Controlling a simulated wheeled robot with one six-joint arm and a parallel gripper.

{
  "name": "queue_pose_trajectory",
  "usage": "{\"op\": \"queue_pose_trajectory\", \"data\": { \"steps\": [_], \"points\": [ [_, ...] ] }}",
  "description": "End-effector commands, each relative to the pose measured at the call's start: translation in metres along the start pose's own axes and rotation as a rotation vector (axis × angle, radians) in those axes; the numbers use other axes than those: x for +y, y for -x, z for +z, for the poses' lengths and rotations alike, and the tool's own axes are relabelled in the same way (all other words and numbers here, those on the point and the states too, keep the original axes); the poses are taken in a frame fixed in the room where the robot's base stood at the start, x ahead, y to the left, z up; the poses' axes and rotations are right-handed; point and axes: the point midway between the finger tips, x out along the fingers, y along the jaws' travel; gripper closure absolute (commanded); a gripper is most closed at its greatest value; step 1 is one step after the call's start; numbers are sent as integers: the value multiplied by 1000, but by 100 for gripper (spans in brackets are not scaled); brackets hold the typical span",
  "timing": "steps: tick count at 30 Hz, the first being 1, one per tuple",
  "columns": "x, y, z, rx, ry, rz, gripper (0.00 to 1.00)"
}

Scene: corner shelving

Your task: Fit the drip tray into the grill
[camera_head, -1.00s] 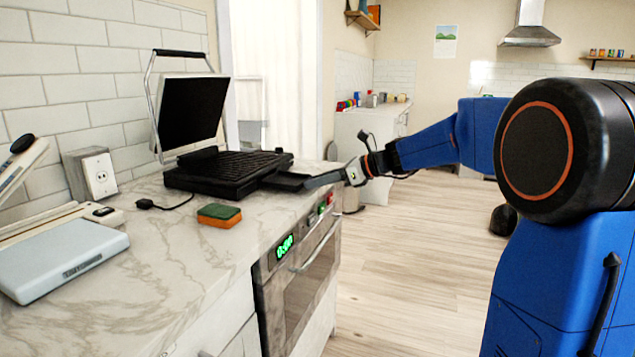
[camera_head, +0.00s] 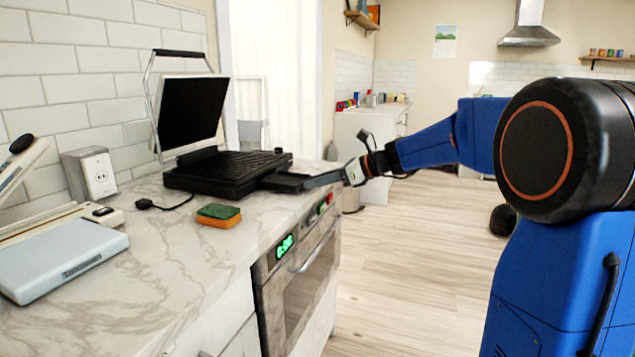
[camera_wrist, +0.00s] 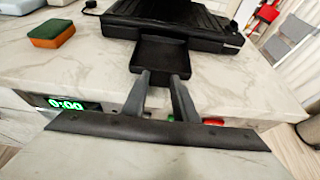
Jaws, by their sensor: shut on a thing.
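The grill (camera_head: 226,172) stands open on the marble counter, its lid (camera_head: 192,108) raised at the back and its ridged black plate flat. It also shows at the top of the wrist view (camera_wrist: 180,22). The drip tray (camera_head: 285,182) is a small, dark, shallow tray at the grill's right front side. In the wrist view the tray (camera_wrist: 160,54) lies against the grill's front edge; how far it is inside cannot be told. My gripper (camera_head: 330,179) is shut on the tray's near end. In the wrist view my gripper's fingers (camera_wrist: 160,84) meet the tray's near edge.
A green and orange sponge (camera_head: 218,215) lies on the counter in front of the grill. A plug and cord (camera_head: 160,203) lie left of it. A pale blue scale-like appliance (camera_head: 62,258) stands at the left. An oven (camera_head: 300,270) with a green display is below the counter edge.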

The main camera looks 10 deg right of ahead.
Motion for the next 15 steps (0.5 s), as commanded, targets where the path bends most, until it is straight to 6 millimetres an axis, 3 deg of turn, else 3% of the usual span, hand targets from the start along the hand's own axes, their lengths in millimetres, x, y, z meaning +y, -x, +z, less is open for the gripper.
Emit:
{"op": "queue_pose_trajectory", "data": {
  "steps": [15],
  "points": [
    [0, -5, 2, 0, 0, 0, 100]
  ]
}}
